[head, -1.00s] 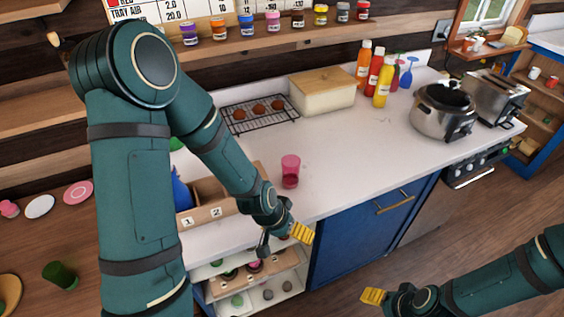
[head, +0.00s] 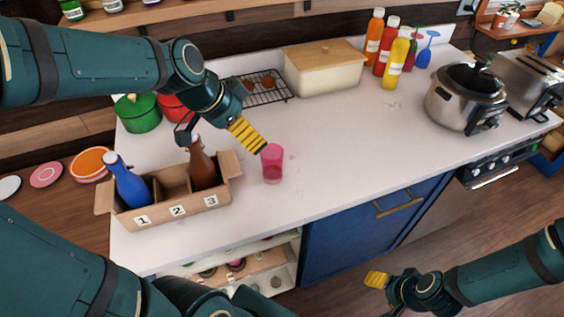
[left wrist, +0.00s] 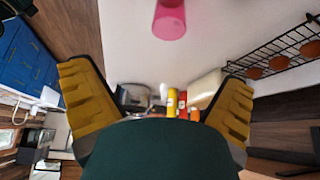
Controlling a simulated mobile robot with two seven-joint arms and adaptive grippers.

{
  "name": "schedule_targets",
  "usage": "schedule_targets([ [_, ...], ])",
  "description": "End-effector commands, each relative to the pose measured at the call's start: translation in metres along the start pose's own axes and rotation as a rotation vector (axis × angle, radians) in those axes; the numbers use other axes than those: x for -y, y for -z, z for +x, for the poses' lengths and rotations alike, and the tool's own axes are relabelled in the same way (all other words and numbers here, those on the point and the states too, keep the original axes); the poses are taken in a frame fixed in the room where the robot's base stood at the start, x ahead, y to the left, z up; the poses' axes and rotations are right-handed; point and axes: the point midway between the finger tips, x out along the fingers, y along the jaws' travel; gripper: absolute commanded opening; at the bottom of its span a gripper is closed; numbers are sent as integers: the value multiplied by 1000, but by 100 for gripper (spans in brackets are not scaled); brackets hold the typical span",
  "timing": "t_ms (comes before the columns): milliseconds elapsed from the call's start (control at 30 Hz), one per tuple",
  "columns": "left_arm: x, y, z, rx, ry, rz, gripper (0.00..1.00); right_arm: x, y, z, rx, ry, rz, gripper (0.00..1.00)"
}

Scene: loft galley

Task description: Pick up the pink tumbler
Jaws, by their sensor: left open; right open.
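The pink tumbler (head: 272,164) stands upright on the white counter (head: 330,150), right of the numbered cardboard box. My left gripper (head: 252,138) is just behind and left of the tumbler in the head view, its yellow fingers pointing toward it. In the left wrist view the left gripper (left wrist: 158,95) is spread open with nothing between its fingers. The tumbler shows in the left wrist view (left wrist: 170,18) at the top, partly cut off by the frame edge. My right gripper (head: 376,280) is open and empty, low over the floor in front of the blue cabinet.
The cardboard box (head: 180,211) holds a blue bottle (head: 127,186) and a brown bottle (head: 202,168). Behind are a wire rack (head: 266,92), a bread box (head: 325,73) and sauce bottles (head: 388,50). A pot (head: 466,98) stands right. The counter right of the tumbler is clear.

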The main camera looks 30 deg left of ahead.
Motion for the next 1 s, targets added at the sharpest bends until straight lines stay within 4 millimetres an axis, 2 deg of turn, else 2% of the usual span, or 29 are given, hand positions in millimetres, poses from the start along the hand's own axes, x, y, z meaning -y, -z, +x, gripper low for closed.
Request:
schedule_targets([
  [33, 0, -7, 11, -1, 1, 0, 99, -5, -3, 13, 4, -1, -1, 62],
  [100, 0, -9, 16, -1, 1, 1, 99, -6, -4, 18, 6, -1, -2, 62],
  [267, 0, -11, 26, 2, -2, 1, 99, -8, -5, 23, 8, -2, -4, 62],
  [600, 0, -11, 86, 3, -3, 1, 99, -12, -10, 33, 18, 0, -7, 62],
  [867, 1, -11, 105, 0, 0, 0, 99, -13, -12, 36, 23, 0, -8, 62],
  [1000, 5, -14, 122, 3, -2, -1, 99, -14, -14, 40, 26, 1, -9, 62],
])
